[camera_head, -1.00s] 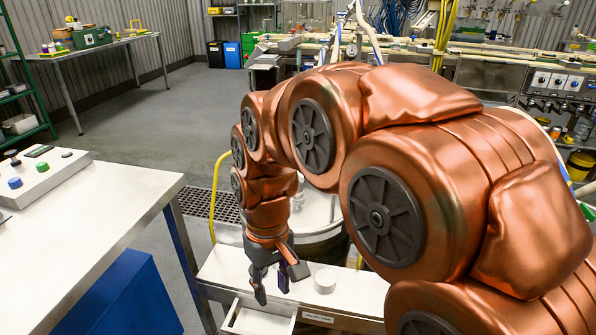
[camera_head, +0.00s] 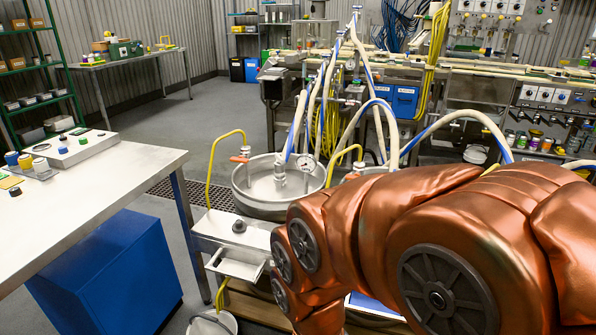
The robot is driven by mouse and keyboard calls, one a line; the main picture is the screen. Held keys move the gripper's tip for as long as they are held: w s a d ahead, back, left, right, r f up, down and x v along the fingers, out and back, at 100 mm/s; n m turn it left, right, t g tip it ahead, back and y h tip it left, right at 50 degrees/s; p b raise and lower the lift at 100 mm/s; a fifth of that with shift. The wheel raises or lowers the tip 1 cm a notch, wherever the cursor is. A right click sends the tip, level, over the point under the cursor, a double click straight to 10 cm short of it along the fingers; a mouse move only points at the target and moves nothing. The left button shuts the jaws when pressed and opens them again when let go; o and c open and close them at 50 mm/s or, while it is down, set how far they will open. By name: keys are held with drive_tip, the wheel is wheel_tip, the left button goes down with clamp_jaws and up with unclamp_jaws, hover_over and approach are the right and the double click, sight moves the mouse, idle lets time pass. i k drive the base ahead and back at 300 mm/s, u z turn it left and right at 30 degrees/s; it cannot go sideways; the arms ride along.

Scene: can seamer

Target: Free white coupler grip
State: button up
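My gripper is not in view. My copper-coloured arm fills the lower right, and its end runs out of the bottom edge. No grip that I can clearly name as the white coupler grip shows. A steel vessel (camera_head: 250,205) stands left of my arm. Its lid carries a pale metal fitting (camera_head: 279,168) and a round gauge (camera_head: 306,163). A red-orange handle (camera_head: 239,159) sits at the lid's left side. Whether anything is in my gripper is hidden.
A white bench (camera_head: 215,228) holds a dark knob (camera_head: 239,226); its drawer (camera_head: 237,263) is open. A steel table (camera_head: 90,190) with a button box (camera_head: 72,149) stands left, above a blue bin (camera_head: 105,275). A white bucket (camera_head: 212,323) is at the bottom. Open floor lies behind.

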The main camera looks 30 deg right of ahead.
sight(279, 159)
drive_tip(key=z, duration=1.25)
drive_tip(key=i, duration=0.6)
drive_tip(key=u, duration=0.65)
drive_tip(key=i, duration=0.5)
drive_tip(key=u, duration=0.5)
